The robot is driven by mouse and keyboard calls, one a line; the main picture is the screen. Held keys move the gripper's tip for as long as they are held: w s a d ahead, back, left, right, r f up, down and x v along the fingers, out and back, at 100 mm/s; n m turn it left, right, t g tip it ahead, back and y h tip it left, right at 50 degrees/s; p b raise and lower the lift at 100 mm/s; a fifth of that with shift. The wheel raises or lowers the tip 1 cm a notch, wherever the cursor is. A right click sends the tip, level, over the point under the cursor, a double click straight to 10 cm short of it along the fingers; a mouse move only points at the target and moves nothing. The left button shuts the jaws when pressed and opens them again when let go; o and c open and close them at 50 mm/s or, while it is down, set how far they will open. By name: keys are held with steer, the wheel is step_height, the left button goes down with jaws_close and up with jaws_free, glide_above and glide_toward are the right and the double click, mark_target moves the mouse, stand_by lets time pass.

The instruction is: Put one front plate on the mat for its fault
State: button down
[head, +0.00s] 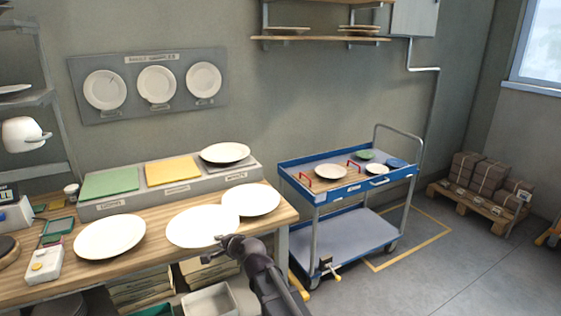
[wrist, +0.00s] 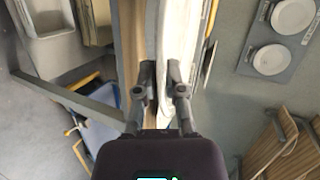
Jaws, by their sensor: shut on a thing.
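Three white plates are at the front: a left plate (head: 110,237), a middle plate (head: 198,225) and a right plate (head: 251,199). My gripper (head: 217,245) is shut on the near rim of the middle plate. In the wrist view the plate (wrist: 178,45) shows edge-on between the fingertips (wrist: 163,88). I cannot tell whether it is clear of the table; in the picture it overlaps the right plate. On the grey raised shelf lie a green mat (head: 109,184) and a yellow mat (head: 172,170).
A wall board (head: 130,105) shows three sample plates. The wooden table (head: 30,290) holds a small white device (head: 44,264) at left. A blue trolley (head: 318,192) with dishes stands at right. Bins (head: 210,302) are below the table. The green and yellow mats are bare.

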steer(key=shift+r+p, duration=3.5)
steer(key=shift+r, duration=0.3)
steer(key=shift+r, duration=0.15)
step_height(320, 180, up, 17)
steer(key=p, duration=1.7)
steer(key=shift+w, duration=0.15)
